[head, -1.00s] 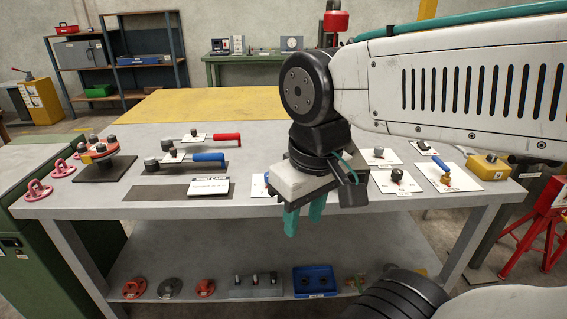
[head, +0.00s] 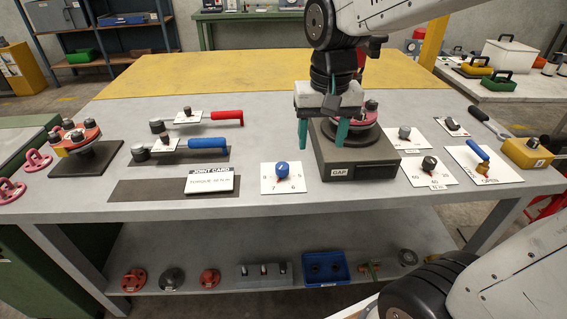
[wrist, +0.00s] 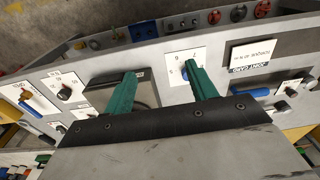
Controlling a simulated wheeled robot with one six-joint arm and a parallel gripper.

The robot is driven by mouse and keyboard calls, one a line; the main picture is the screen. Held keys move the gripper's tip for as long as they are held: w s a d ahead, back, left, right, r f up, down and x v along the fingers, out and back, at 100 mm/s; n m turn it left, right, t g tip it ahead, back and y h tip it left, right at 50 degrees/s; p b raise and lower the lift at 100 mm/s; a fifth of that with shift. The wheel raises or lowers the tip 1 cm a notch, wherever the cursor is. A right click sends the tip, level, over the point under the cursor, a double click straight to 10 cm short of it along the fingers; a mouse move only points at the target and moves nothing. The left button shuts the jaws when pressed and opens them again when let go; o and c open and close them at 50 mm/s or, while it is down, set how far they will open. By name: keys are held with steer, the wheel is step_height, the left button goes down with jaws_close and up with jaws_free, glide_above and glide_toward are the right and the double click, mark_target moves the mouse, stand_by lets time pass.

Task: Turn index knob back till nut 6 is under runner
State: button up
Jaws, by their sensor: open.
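The index knob (head: 281,169) is blue and sits on a white numbered card (head: 268,188) at the bench's front middle. Digits 7 and 6 show below it, with a small red mark at its lower edge. My gripper (head: 322,146) is open and empty, right of and above the knob, apart from it. In the wrist view my gripper (wrist: 160,70) has one finger across the dial card (wrist: 172,57), covering much of the knob. A red flange with dark nuts (head: 371,107) stands on the dark GAP block (head: 345,158), partly behind my gripper. I cannot make out nut 6 or the runner.
Right of the block lie several knob cards, a blue-handled valve (head: 478,150) and a yellow box (head: 527,153). Left are the joint card (head: 210,180), two wrenches with red (head: 227,117) and blue (head: 207,144) handles, and another red flange (head: 76,137).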

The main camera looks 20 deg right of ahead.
mark_target(282, 166)
steer(key=w+f+m, duration=0.1)
steer(key=w+f, duration=0.2)
steer(key=w, duration=0.2)
steer(key=w+a+f+m, duration=0.1)
steer(key=w+f, duration=0.3)
steer(key=w, duration=0.1)
steer(key=w+a+f+m, duration=0.1)
steer(key=w+f, duration=0.2)
steer(key=w, duration=0.2)
steer(key=shift+a+f+g, duration=0.1)
steer(key=shift+f+g, duration=0.05)
steer(key=shift+g, duration=0.15)
steer(key=shift+w+f, duration=0.1)
steer(key=shift+f, duration=0.25)
step_height(282, 166, down, 8)
steer(key=shift+r, duration=0.2)
steer(key=c, duration=1)
